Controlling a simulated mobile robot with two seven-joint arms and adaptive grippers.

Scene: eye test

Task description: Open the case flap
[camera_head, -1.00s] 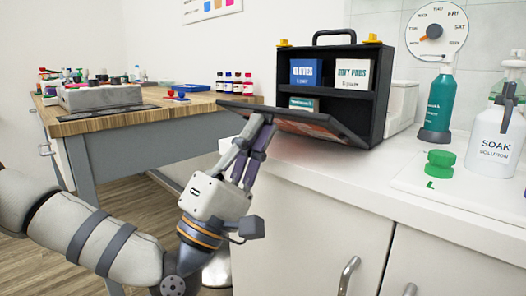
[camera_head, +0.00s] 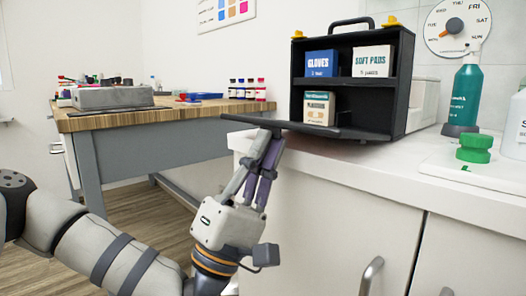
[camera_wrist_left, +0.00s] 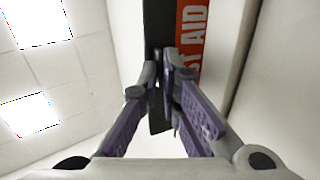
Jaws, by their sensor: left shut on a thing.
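The black case (camera_head: 404,85) stands upright on the white counter, with a handle on top and yellow latches at its upper corners. Its front flap (camera_head: 330,130) is folded down and juts out nearly level from the bottom of the case. My left gripper (camera_head: 272,134) is shut on the flap's outer edge from below. In the left wrist view, the gripper (camera_wrist_left: 166,62) pinches the edge beside the flap's red face (camera_wrist_left: 190,45) with white lettering. Inside the case are a blue gloves box (camera_head: 322,64), a white soft pads box (camera_head: 372,61) and a smaller box (camera_head: 319,108) below. My right gripper is not in view.
A green-capped item (camera_head: 474,148), a teal bottle (camera_head: 465,95) and a dial (camera_head: 456,28) are right of the case. Cabinet doors (camera_head: 320,215) lie below the counter. A wooden-topped table (camera_head: 150,118) with small bottles stands behind left.

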